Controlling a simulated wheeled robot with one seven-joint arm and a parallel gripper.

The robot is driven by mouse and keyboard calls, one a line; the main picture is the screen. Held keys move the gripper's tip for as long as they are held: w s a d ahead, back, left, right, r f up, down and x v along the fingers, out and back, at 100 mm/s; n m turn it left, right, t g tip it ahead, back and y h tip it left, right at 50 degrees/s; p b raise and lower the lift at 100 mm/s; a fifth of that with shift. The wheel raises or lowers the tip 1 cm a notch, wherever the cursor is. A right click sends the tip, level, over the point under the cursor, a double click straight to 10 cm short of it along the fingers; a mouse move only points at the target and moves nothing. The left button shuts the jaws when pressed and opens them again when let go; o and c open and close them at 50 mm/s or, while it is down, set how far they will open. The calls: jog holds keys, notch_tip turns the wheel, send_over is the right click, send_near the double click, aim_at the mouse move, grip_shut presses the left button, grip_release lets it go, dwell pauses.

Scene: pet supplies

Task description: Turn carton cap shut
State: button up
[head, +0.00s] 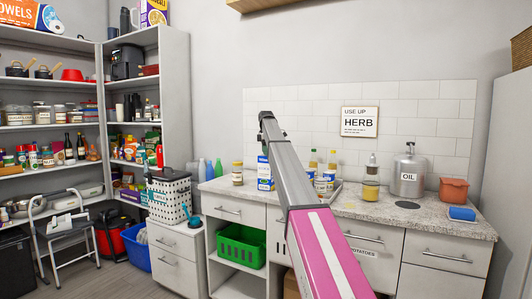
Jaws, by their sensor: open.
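A white and blue carton (264,172) stands on the granite counter in the head view, just left of my arm. My arm's grey link crosses in front of its right side. Its cap is too small or hidden to make out, so I cannot tell how it sits. My arm rises from the bottom of the picture, pink then grey, and ends in a dark joint above the carton. My gripper's fingers do not show.
A jar (237,173) stands left of the carton. Oil bottles (332,160) stand right of my arm. Further right are a yellow jar (370,188), a metal OIL canister (409,172), an orange container (454,190) and a blue sponge (462,213).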

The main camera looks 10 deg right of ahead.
jog(key=shift+f, duration=0.25)
jog(key=c, duration=0.9)
